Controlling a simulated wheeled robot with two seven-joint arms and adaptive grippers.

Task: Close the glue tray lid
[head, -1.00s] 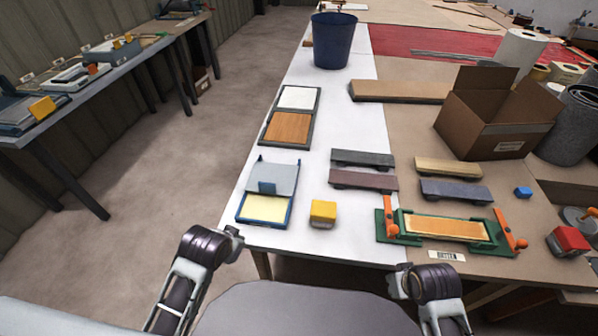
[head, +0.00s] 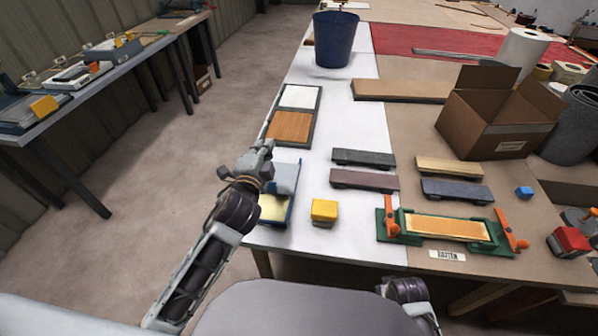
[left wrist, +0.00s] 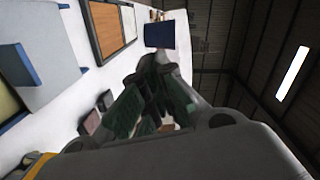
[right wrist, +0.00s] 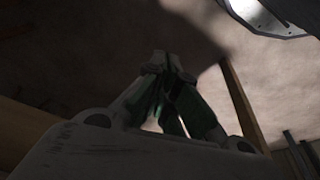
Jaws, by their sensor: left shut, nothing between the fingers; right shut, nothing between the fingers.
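The glue tray (head: 287,221) is a blue tray near the front left of the white table, with pale yellow showing inside. Its grey lid (head: 287,177) stands open at the far side of the tray. My left gripper (head: 268,150) is shut and empty, above the lid's far edge; the arm covers the tray's left part. In the left wrist view the lid (left wrist: 48,45) with its blue tab is at the left, apart from the shut fingers (left wrist: 158,58). My right gripper (right wrist: 163,62) is shut and empty, low at the table's front.
A yellow block (head: 324,210) stands right of the tray. A frame with white and wooden panels (head: 290,127) lies behind it. Several sanding blocks (head: 363,158) and a green clamp jig (head: 445,228) lie to the right. A blue bucket (head: 335,40) stands farther back.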

